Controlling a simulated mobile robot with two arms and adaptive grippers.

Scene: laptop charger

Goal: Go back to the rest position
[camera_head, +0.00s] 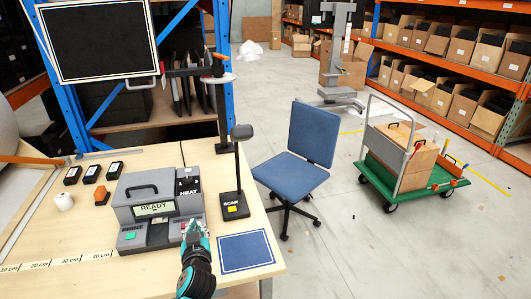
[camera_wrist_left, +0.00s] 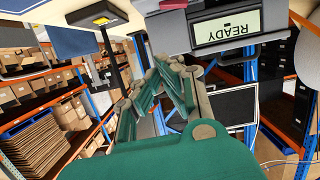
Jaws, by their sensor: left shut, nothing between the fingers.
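My left gripper (camera_head: 194,232) is shut and empty in the head view, in front of the right part of the grey label printer (camera_head: 148,192). The printer has a handle, a READY display, a green-marked PRINT button and a HEAT unit on its right. I cannot tell whether the gripper touches it. In the left wrist view, the fingers of my left gripper (camera_wrist_left: 172,70) come together below the printer's READY display (camera_wrist_left: 228,27), which appears upside down. My right gripper is not in view.
A scanner stand (camera_head: 236,205) and a blue mat (camera_head: 245,250) are on the table right of the gripper. A blue chair (camera_head: 300,160) stands beside the table, and a green cart (camera_head: 410,180) farther right. A white roll (camera_head: 64,202) and dark cartridges (camera_head: 92,174) lie at left.

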